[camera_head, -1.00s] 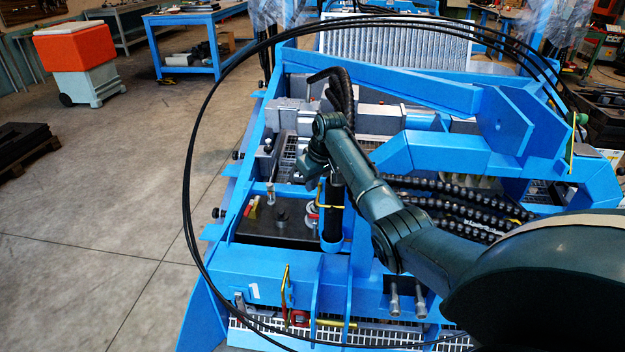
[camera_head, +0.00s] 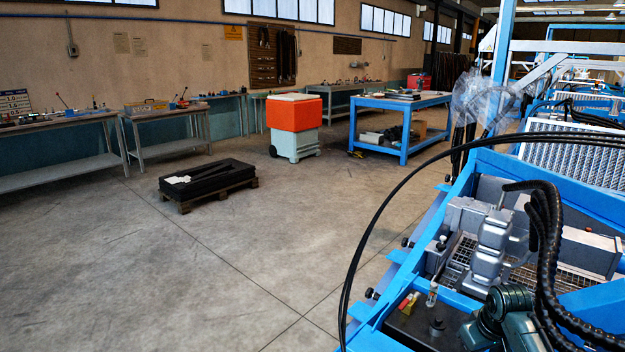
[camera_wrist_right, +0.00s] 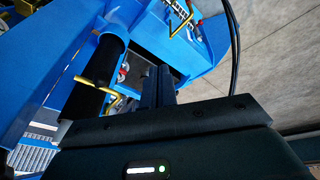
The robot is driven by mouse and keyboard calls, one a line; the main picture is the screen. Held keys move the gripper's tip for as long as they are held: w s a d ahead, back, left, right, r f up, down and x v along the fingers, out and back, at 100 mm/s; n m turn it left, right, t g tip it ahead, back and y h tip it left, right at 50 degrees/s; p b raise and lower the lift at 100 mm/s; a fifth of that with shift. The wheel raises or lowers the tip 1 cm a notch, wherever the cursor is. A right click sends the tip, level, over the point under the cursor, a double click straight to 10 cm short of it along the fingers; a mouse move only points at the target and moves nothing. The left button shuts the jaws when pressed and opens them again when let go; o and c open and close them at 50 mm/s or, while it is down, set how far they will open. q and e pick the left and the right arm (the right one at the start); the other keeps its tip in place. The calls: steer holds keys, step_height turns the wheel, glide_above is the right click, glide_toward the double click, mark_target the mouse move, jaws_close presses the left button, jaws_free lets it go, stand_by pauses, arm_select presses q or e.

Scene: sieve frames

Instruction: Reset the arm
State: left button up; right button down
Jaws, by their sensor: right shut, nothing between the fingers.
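My right gripper (camera_wrist_right: 158,86) shows in the wrist view as two dark fingers together with nothing between them. It is over the blue machine frame (camera_wrist_right: 100,25), beside a black cylinder (camera_wrist_right: 95,80) and a yellow handle (camera_wrist_right: 98,86). I cannot tell whether it touches the frame. In the head view, part of my dark green arm (camera_head: 505,318) shows at the lower right, in front of the blue machine frame (camera_head: 560,175). Its fingers cannot be made out there. My left gripper is in neither view.
A black hose (camera_head: 375,225) loops out left of the machine, and thick black cables (camera_head: 545,240) hang over it. Open concrete floor (camera_head: 220,270) lies to the left. A pallet with black slabs (camera_head: 208,178), an orange-topped bin (camera_head: 294,115) and a blue table (camera_head: 400,112) stand further back.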

steer(key=s+a+f, duration=0.3)
steer(key=s+a, duration=0.2)
steer(key=s, duration=0.3)
steer(key=s+a+f, duration=0.2)
steer(key=s+a, duration=0.3)
steer(key=s, duration=0.4)
steer(key=s+a+r, duration=0.3)
steer(key=s, duration=0.4)
steer(key=s+a+r, duration=0.2)
steer(key=s+a, duration=0.1)
steer(key=s, duration=0.5)
steer(key=w+a+f+t+y, duration=0.3)
steer(key=w+a+f+t, duration=0.2)
steer(key=w+f+t, duration=0.1)
steer(key=shift+a+f+n+t+y, duration=0.3)
steer(key=shift+a+f+n+t, duration=0.15)
steer(key=shift+f, duration=0.8)
steer(key=shift+d, duration=0.1)
